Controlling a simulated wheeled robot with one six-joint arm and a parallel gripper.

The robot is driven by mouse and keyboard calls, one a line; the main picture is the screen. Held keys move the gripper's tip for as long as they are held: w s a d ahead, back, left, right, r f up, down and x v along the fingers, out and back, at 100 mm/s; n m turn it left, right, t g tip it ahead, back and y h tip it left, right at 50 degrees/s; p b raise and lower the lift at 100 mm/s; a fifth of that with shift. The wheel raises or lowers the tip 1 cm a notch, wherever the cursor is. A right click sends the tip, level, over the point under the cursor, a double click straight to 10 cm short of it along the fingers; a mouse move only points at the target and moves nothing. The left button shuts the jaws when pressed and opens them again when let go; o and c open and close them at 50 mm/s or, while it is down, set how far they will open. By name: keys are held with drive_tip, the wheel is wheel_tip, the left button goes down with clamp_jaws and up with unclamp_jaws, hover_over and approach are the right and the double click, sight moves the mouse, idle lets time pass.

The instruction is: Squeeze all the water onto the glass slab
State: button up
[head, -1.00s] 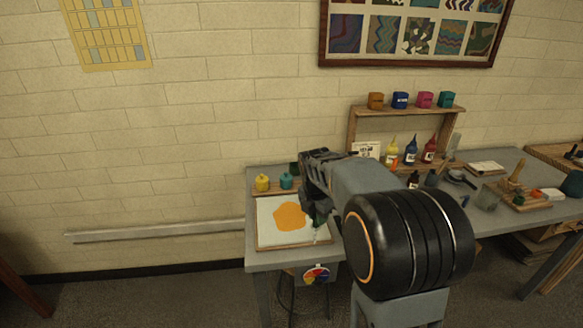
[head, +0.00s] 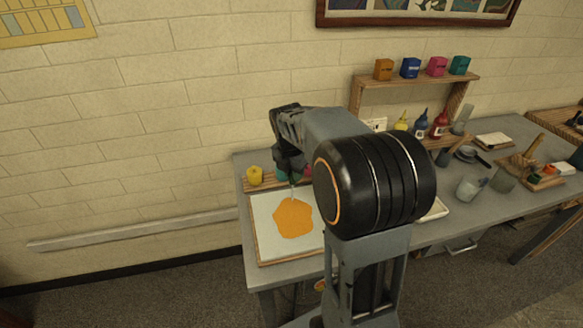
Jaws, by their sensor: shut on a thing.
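A pale slab (head: 265,242) with a wooden edge lies at the left end of the grey table. An orange patch (head: 294,218) spreads over its middle. My gripper (head: 291,172) is over the back part of the slab, shut on a small dropper-like thing (head: 292,188), mostly hidden by the jaws. Its thin, pale tip points down close to the back edge of the orange patch. I cannot tell whether the tip touches the slab or whether any liquid is coming out. My arm hides the right side of the slab.
A yellow jar (head: 255,176) stands on a wooden strip behind the slab; a teal jar is mostly hidden by my gripper. Dye bottles (head: 439,124) stand by a wooden shelf (head: 420,80) to the right. Cups (head: 471,187) and a white tray (head: 436,210) are further right.

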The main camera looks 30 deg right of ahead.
drive_tip(key=shift+s+d+f+b, duration=0.1)
drive_tip(key=shift+s+f+b, duration=0.05)
drive_tip(key=shift+f+b, duration=2.3)
drive_tip(key=shift+f, duration=0.45)
drive_tip(key=shift+c, duration=0.3)
drive_tip(key=shift+c, duration=0.9)
idle(1.1)
drive_tip(key=shift+o, duration=1.2)
